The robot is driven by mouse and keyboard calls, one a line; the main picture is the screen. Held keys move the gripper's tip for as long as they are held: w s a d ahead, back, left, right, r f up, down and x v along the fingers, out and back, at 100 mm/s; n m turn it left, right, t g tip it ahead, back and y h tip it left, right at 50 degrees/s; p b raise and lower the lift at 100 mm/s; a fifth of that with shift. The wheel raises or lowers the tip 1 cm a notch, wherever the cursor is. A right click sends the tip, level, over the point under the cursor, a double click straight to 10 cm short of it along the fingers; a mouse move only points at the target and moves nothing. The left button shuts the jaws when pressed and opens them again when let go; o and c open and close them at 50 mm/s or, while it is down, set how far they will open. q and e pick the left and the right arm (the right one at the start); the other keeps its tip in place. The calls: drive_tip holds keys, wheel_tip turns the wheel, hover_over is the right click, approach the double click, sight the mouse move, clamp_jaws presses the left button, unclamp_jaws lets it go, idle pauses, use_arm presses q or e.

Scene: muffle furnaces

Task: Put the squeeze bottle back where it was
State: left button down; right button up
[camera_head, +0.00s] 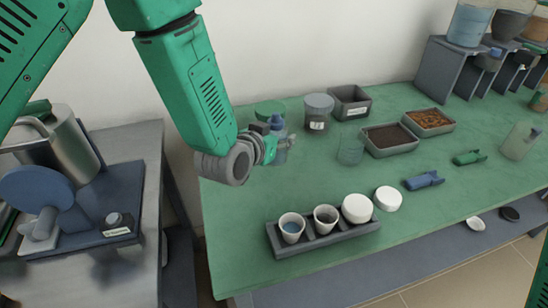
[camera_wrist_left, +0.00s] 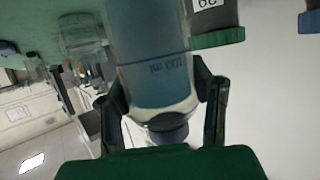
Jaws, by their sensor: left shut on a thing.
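My left gripper (camera_head: 283,146) is shut on the squeeze bottle (camera_head: 281,156), a clear bottle with a blue top and blue liquid. It is over the left back part of the green table, and I cannot tell whether its base touches the table. In the left wrist view the squeeze bottle (camera_wrist_left: 155,62) sits between the two dark fingers of the left gripper (camera_wrist_left: 165,100), with a volume mark on its side. My right gripper is not in view.
A green-lidded jar (camera_head: 268,107), a grey-lidded jar (camera_head: 318,108) and a dark bin (camera_head: 350,101) stand close behind. A glass beaker (camera_head: 351,150) is to the right. A crucible rack (camera_head: 285,250) is at the front edge. The table's middle left is clear.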

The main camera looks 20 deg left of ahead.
sight(277, 154)
use_arm(q)
drive_tip(key=shift+w+a+f, duration=0.1)
drive_tip(key=shift+a+f, duration=0.1)
drive_tip(key=shift+f, duration=0.3)
drive_tip(key=shift+a+f, duration=0.2)
drive_tip(key=shift+f, duration=0.25)
wheel_tip(277, 154, down, 3)
drive_tip(key=shift+a+f, duration=0.1)
drive_tip(key=shift+a, duration=0.05)
drive_tip(key=shift+f, duration=0.2)
drive_tip(key=shift+d, duration=0.35)
drive_tip(key=shift+d+f+b, duration=0.1)
drive_tip(key=shift+b, duration=0.3)
drive_tip(key=c, duration=0.7)
unclamp_jaws()
drive_tip(key=shift+c, duration=0.2)
drive_tip(key=shift+a, duration=0.3)
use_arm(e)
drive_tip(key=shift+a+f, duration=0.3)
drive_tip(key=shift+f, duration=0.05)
